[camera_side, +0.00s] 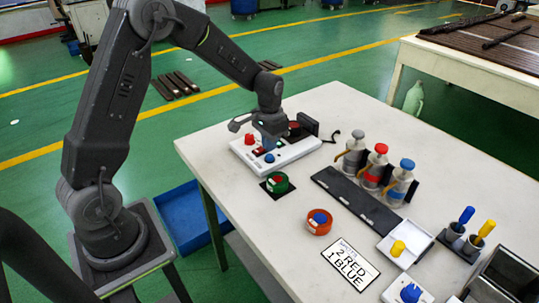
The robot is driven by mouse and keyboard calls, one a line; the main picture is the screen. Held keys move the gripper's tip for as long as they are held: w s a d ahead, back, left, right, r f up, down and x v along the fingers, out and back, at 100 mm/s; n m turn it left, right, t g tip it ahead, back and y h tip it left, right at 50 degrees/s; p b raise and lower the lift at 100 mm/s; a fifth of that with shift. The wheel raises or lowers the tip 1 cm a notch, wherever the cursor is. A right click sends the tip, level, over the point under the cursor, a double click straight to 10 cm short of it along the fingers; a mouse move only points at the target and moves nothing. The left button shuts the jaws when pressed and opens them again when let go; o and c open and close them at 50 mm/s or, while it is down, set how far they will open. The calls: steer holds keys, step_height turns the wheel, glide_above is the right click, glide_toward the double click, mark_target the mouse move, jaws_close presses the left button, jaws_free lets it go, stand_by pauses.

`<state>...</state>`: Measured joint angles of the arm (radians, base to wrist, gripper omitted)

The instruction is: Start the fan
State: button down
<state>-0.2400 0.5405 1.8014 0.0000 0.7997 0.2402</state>
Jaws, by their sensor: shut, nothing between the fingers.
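A white control panel (296,152) lies at the far left corner of the white table. It carries a red knob (249,139) and a blue knob (269,157), with a small dark and red part between them. My gripper (268,143) is shut and points down over the panel's middle, close behind the blue knob. It holds nothing. I cannot tell whether the fingertips touch the panel. A dark device (306,125) with a cable stands at the panel's back edge; I cannot tell whether it is the fan.
Green (277,182) and orange (319,221) round pieces sit on the table. Bottles with grey (354,143), red (380,149) and blue (406,164) tops stand behind a dark strip (352,197). A label (350,264) reads "2 RED 1 BLUE". White trays (405,246) are at the right.

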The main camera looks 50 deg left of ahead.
mark_target(270, 155)
steer(key=shift+f, duration=1.35)
step_height(270, 155, up, 12)
stand_by(1.5)
steer(key=shift+f, duration=0.1)
stand_by(0.4)
